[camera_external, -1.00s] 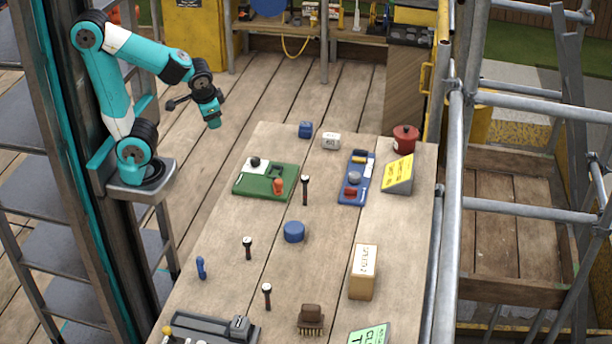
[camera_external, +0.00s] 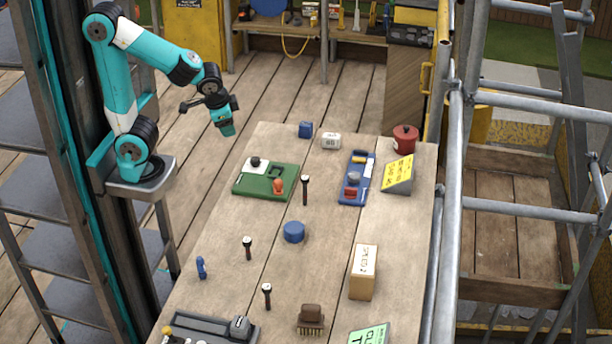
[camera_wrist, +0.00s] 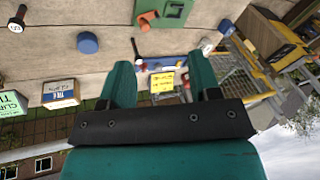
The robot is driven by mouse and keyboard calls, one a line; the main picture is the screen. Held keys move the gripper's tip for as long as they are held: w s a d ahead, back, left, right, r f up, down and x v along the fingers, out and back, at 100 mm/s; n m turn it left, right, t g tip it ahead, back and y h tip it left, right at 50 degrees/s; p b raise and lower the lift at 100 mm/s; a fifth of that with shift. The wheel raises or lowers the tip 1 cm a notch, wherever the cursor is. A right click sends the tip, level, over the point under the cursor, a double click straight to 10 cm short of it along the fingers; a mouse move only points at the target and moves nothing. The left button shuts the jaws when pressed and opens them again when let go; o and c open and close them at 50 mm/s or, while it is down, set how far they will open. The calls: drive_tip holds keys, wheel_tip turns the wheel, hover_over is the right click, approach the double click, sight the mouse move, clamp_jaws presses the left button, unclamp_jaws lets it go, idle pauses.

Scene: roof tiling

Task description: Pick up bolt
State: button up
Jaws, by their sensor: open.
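Several slim dark bolts with pale-ringed heads stand upright on the wooden table. One bolt (camera_external: 305,190) is beside the green tray, a second bolt (camera_external: 248,248) is left of centre, and a third bolt (camera_external: 267,296) is nearer the front. In the wrist view, one bolt (camera_wrist: 17,19) shows at the upper left and another dark, slim one (camera_wrist: 135,48) near the middle, beyond the fingers. My gripper (camera_external: 224,122) is in the air off the table's back-left edge, clear of all bolts. Its two teal fingers (camera_wrist: 162,78) are apart with nothing between them.
A green tray (camera_external: 246,190), blue tray (camera_external: 347,195), blue round block (camera_external: 294,232), tan box (camera_external: 362,273), brush (camera_external: 311,318), red canister (camera_external: 405,138) and yellow sign (camera_external: 398,172) are on the table. Steel scaffold tubes (camera_external: 452,200) run along its right. The table's left-middle has clear patches.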

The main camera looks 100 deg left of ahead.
drive_tip(key=w+d+f+m+t+h+p, duration=0.1)
drive_tip(key=w+d+m+t+h+p, duration=0.3)
drive_tip(key=w+d, duration=0.65)
drive_tip(key=m+g+h+p, duration=0.1)
drive_tip(key=m+h+p, duration=0.1)
drive_tip(key=m, duration=0.6)
approach(262, 292)
drive_tip(key=x, duration=0.2)
drive_tip(key=p+x, duration=0.1)
drive_tip(key=x, duration=0.1)
drive_tip(key=p+x, duration=0.1)
drive_tip(key=x, duration=0.1)
drive_tip(key=shift+w+d+r, duration=0.2)
drive_tip(key=shift+w+d, duration=0.05)
drive_tip(key=shift+w, duration=0.1)
drive_tip(key=shift+s+a+p+x, duration=0.1)
drive_tip(key=shift+s+p+x, duration=0.1)
drive_tip(key=shift+p+x, duration=0.7)
drive_tip(key=shift+s+a+p+x, duration=0.15)
drive_tip(key=shift+p+x, duration=0.25)
drive_tip(key=shift+x, duration=1.8)
drive_tip(key=c, duration=1)
